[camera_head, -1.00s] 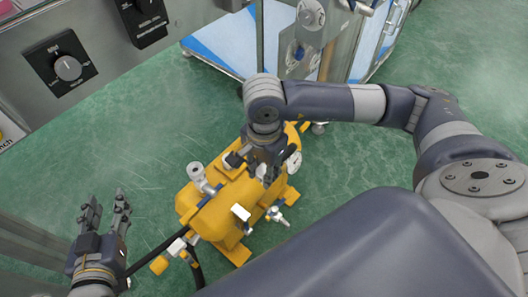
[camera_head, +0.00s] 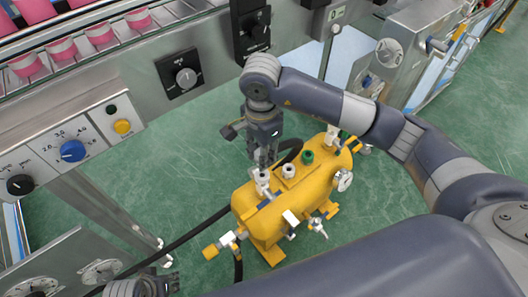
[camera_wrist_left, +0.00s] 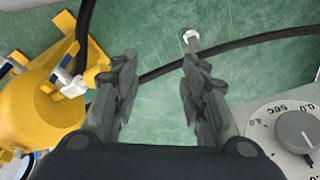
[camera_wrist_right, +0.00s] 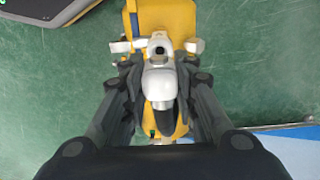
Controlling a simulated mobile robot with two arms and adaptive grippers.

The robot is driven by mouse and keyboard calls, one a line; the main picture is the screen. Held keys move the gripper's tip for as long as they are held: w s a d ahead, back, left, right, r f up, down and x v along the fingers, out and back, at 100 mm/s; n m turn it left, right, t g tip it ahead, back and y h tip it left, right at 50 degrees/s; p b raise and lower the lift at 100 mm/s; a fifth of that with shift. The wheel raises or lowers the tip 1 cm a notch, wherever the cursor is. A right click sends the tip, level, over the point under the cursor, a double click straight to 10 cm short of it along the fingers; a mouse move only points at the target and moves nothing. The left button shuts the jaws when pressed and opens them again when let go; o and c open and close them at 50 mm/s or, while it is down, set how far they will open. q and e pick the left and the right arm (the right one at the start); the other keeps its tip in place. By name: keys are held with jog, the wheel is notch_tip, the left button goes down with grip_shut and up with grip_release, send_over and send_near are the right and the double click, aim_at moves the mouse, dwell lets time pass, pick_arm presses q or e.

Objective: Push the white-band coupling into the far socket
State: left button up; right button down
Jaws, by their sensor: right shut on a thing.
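The yellow tank (camera_head: 290,200) stands on the floor with several upright fittings on top, one with a green band (camera_head: 307,157). My right gripper (camera_head: 262,158) is above the tank's left end, close to a silver fitting (camera_head: 262,180). In the right wrist view my right gripper (camera_wrist_right: 158,85) is shut on a silver-white fitting (camera_wrist_right: 159,80) with a dark part below it. I cannot make out a white band or whether the fitting is seated. My left gripper (camera_wrist_left: 157,75) is open and empty; only part of it shows at the head view's bottom edge.
A black hose (camera_head: 190,230) runs across the floor to the tank's left side. Behind stands a machine with a dial panel (camera_head: 75,150) and a conveyor of pink cans (camera_head: 98,33).

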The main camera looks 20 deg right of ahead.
notch_tip(320, 180, down, 3)
jog(key=shift+r+b, duration=0.1)
jog(key=shift+b, duration=0.6)
jog(key=shift+f, duration=0.35)
jog(key=shift+f+b, duration=0.45)
jog(key=shift+b, duration=0.15)
pick_arm(q)
jog(key=v, duration=0.7)
jog(key=shift+w+r+t+b, duration=0.15)
jog(key=shift+r+t+b, duration=0.15)
jog(key=shift+b, duration=0.05)
pick_arm(e)
jog(key=shift+f, duration=0.35)
pick_arm(q)
jog(key=shift+a, duration=0.15)
jog(key=shift+f+b, duration=0.35)
jog(key=shift+b, duration=0.05)
jog(key=shift+w, duration=0.1)
jog(key=shift+w+d+r+t, duration=0.1)
jog(key=shift+w+d+t, duration=0.1)
jog(key=shift+w+t, duration=0.3)
